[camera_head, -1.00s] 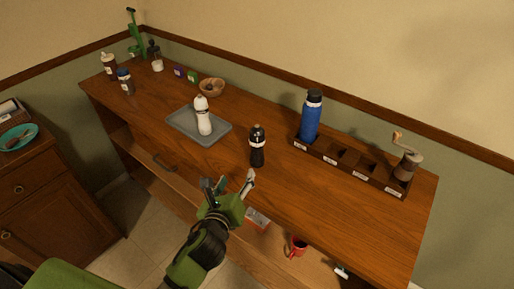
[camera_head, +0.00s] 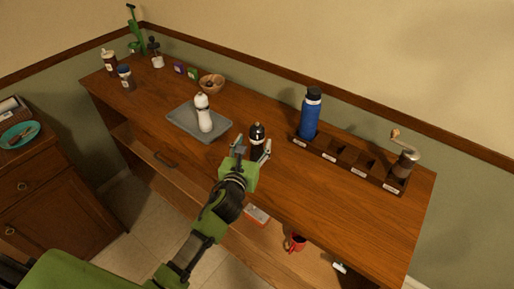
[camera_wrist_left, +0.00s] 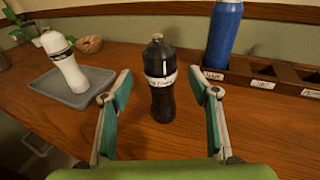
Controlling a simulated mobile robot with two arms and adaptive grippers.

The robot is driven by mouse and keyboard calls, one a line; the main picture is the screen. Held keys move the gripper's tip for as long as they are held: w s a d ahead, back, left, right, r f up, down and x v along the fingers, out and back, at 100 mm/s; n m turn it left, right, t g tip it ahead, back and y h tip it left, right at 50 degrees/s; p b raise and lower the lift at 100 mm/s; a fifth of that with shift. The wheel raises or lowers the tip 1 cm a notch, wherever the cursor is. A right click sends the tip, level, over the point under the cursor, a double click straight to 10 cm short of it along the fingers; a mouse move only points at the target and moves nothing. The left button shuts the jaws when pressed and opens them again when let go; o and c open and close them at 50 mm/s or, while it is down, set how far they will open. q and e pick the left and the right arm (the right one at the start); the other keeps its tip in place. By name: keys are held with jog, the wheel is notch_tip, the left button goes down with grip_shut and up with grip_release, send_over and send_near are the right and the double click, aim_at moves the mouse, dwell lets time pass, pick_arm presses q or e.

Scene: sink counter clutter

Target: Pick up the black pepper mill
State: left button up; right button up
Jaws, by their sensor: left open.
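The black pepper mill (camera_head: 257,139) stands upright on the wooden counter, with a white label band around its middle. In the left wrist view the mill (camera_wrist_left: 160,95) stands in the gap between my fingers, slightly beyond the tips, with clear space on both sides. My left gripper (camera_head: 252,150) is open in front of the mill and hides its lower part in the head view. Its two fingers show in the left wrist view (camera_wrist_left: 161,92), spread wide and apart from the mill. My right gripper is not in view.
A white mill-like bottle (camera_head: 204,113) stands on a grey tray (camera_head: 183,125) left of the mill. A blue bottle (camera_head: 310,115) stands in a dark divided rack (camera_head: 333,157) to the right, with a grinder (camera_head: 405,163) at its far end. The counter's front right is clear.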

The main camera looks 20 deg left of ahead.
aim_at(255, 139)
pick_arm(q)
jog(key=shift+w, duration=0.45)
jog(key=w, duration=0.2)
jog(key=w+f+p, duration=0.1)
jog(key=w, duration=0.1)
jog(key=shift+a, duration=0.1)
jog(key=c, duration=1.5)
jog(key=shift+r, duration=0.1)
grip_shut()
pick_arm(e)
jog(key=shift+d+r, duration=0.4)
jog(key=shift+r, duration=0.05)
pick_arm(q)
jog(key=shift+r, duration=0.1)
